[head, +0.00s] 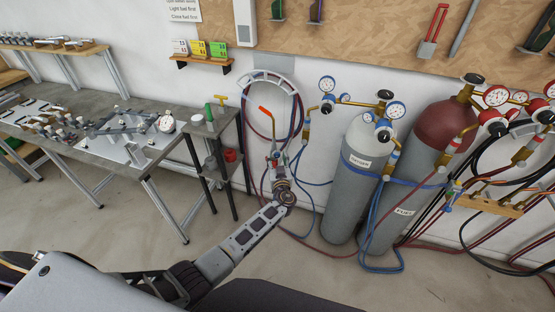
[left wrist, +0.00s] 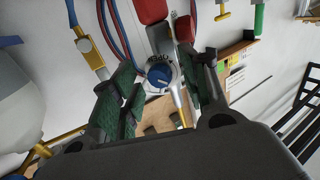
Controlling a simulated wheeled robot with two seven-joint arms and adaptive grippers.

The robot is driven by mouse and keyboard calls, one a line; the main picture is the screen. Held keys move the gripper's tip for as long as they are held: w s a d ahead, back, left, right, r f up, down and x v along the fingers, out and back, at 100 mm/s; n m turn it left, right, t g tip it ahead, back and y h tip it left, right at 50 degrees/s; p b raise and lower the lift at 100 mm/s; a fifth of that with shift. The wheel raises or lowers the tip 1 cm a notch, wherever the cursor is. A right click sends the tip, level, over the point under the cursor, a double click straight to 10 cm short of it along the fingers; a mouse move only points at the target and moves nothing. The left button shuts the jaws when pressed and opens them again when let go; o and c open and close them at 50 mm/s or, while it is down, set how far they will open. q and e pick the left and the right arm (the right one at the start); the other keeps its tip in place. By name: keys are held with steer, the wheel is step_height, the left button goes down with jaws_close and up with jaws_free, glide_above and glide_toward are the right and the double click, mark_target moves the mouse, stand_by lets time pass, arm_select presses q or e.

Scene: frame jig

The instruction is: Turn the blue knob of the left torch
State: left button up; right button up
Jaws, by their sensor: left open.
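In the left wrist view, the blue knob (left wrist: 158,77) sits in a pale, marked ring. It lies between the two dark green-padded fingers of my left gripper (left wrist: 162,95), a little beyond their tips or level with them; I cannot tell which. The fingers are apart, with visible gaps beside the knob. Red parts (left wrist: 150,10) of the fitting show above it. In the head view, my left gripper (head: 280,170) is at the torch (head: 275,152) by the wall, below an orange-red tip, and partly hides it. My right gripper is not in view.
Red and blue hoses (head: 300,110) hang beside the torch from a wall hanger (head: 268,76). A small dark stand (head: 215,125) is close on the left. Grey (head: 355,195) and maroon-topped (head: 445,128) cylinders with gauges stand right. A wooden rack (head: 490,203) is farther right.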

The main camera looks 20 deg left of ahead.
arm_select(q)
jaws_close()
steer(key=shift+m, duration=0.5)
steer(key=shift+r+m+g, duration=0.15)
steer(key=shift+m+g, duration=0.35)
steer(key=shift+m, duration=0.3)
steer(key=shift+m+g, duration=0.4)
steer(key=shift+m, duration=0.5)
steer(key=shift+w+d+r+m+g+p, duration=0.15)
steer(key=shift+m+g+p, duration=0.25)
steer(key=shift+m, duration=0.55)
steer(key=shift+s+a+r+m+g+p, duration=0.1)
steer(key=shift+m+g+p, duration=0.25)
steer(key=shift+m, duration=0.6)
steer(key=shift+d+m+g+y, duration=0.1)
steer(key=shift+m+g+y, duration=0.45)
steer(key=shift+m, duration=0.35)
